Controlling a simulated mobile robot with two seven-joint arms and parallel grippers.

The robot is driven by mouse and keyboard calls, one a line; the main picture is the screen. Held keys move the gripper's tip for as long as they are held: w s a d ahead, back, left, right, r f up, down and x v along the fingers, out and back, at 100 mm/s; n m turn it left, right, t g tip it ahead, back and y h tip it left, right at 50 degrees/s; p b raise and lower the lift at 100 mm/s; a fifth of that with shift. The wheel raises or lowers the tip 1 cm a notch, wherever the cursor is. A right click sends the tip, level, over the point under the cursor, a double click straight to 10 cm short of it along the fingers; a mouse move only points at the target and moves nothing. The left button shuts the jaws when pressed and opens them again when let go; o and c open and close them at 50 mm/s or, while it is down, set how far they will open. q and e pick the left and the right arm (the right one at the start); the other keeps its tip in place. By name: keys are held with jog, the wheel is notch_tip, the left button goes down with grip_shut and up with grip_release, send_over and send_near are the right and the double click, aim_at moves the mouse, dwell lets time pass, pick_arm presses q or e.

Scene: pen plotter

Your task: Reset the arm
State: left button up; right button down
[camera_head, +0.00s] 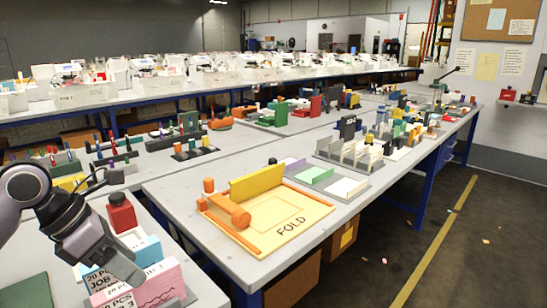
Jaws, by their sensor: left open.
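My left arm comes in from the left, and its gripper (118,262) hangs low in the head view, tilted downward. It is open, and no object shows in its jaws. It is just above and in front of a stack of pink and white cards (160,284) marked "20 PCS" and "JOB". I cannot tell whether it touches them. My right gripper is not in view.
A tan "FOLD" board (305,218) with an orange roller (228,211) and a yellow bar (257,183) lies on the grey table at centre. Racks of coloured parts (360,150) stand beyond. A dark green mat (26,291) lies at lower left. Open floor is at right.

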pick_arm(q)
jog(key=s+d+r+n+h+p, duration=0.1)
jog(key=s+d+n+h, duration=0.15)
jog(key=d+h, duration=0.5)
jog(key=s+d+r+n+h+p, duration=0.1)
jog(key=d+n+h+p, duration=0.1)
jog(key=d+n+h, duration=0.35)
jog(key=a+f+n+t+y+p, duration=0.2)
jog(key=f+n+t+y, duration=0.45)
jog(key=n, duration=0.65)
jog(key=a+f+n+t+y+p, duration=0.1)
jog(key=a+f+n+t+y, duration=0.2)
jog(key=f+n+t+y, duration=0.75)
jog(key=s+f+n+g+h+p, duration=0.1)
jog(key=s+f+n+g, duration=0.8)
jog(key=s+f+n, duration=0.1)
jog(key=shift+s+n, duration=0.35)
jog(key=shift+s, duration=0.45)
